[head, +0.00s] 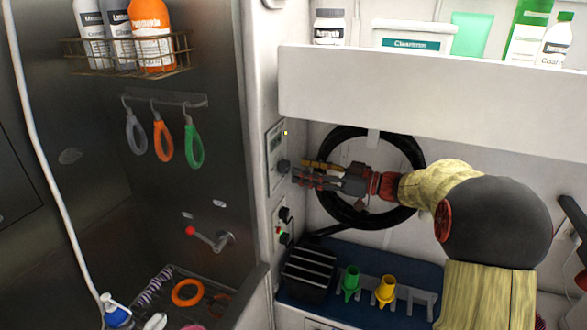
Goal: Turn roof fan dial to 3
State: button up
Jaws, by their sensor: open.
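The roof fan dial appears to be the dark round knob (284,167) on a pale panel (276,145) on the narrow wall face left of centre. A small yellow light shows at the panel's upper right. The dial's pointer and numbers are too small to read. My gripper (300,174) reaches in from the right, pointing left, with its fingers apart and their tips close to the knob. I cannot tell whether the fingertips touch the knob. My arm covers part of the wall behind.
A lower panel (283,221) has a green light and plugged cables. A black hose coil (332,140) hangs behind my gripper. A white shelf (430,95) with bottles juts out above. A black ribbed box (309,270) and coloured nozzles stand below. A lever with a red knob (190,231) is left.

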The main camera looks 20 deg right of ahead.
aim_at(288, 166)
jog(key=shift+x, duration=1.95)
jog(key=shift+c, duration=0.4)
jog(key=shift+s, duration=0.1)
jog(key=c, duration=1.1)
